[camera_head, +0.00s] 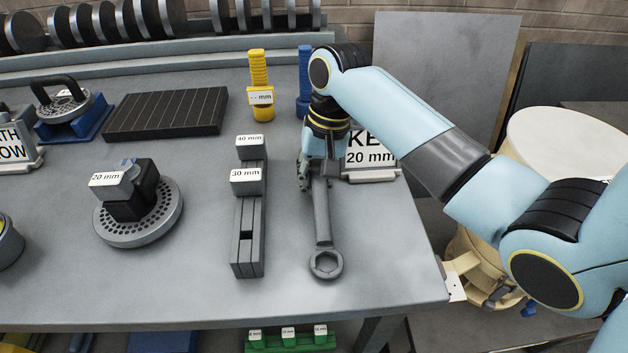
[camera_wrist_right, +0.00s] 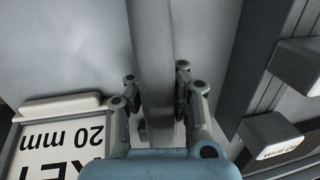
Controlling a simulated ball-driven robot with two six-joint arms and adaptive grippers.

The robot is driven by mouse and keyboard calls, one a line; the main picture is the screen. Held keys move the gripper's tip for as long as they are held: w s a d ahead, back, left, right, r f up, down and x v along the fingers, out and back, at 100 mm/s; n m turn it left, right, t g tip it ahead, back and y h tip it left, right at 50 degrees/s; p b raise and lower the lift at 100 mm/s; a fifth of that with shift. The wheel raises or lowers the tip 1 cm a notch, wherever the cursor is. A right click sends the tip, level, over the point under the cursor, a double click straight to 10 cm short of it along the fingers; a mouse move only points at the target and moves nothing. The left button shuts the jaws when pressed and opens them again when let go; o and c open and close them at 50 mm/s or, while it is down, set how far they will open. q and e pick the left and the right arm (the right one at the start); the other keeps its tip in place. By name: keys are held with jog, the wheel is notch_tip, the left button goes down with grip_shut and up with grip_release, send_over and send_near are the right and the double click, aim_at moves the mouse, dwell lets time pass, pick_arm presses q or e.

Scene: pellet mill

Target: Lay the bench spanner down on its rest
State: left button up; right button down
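The bench spanner (camera_head: 322,220) is a long grey tool with a ring end toward the bench's front edge. Its handle runs up under my right gripper (camera_head: 320,172), which points down over it. In the right wrist view the handle (camera_wrist_right: 152,60) passes between the fingertips of my right gripper (camera_wrist_right: 156,76), which sit close against both sides. The spanner lies low over the bench top; I cannot tell whether it touches. Its upper end is hidden by the gripper. I cannot make out which thing is its rest. My left gripper is not in view.
Left of the spanner stands a dark slotted block (camera_head: 247,215) with 30 mm and 40 mm labels. A 20 mm sign (camera_head: 370,158) stands close right of the gripper. Yellow (camera_head: 259,75) and blue (camera_head: 304,75) handles stand behind. The bench front is clear.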

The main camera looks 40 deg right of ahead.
jog(key=shift+f+p, duration=0.25)
jog(key=shift+p, duration=0.05)
jog(key=c, duration=2.1)
grip_release()
jog(key=o, duration=1.6)
jog(key=shift+c, duration=0.2)
jog(key=shift+s+d+r, duration=0.1)
jog(key=shift+d+r, duration=0.2)
jog(key=shift+r, duration=1.2)
jog(key=shift+s+d+r, duration=0.1)
jog(key=shift+d+r, duration=0.15)
jog(key=shift+r, duration=1.2)
jog(key=shift+d+r, duration=0.3)
jog(key=shift+r, duration=1.2)
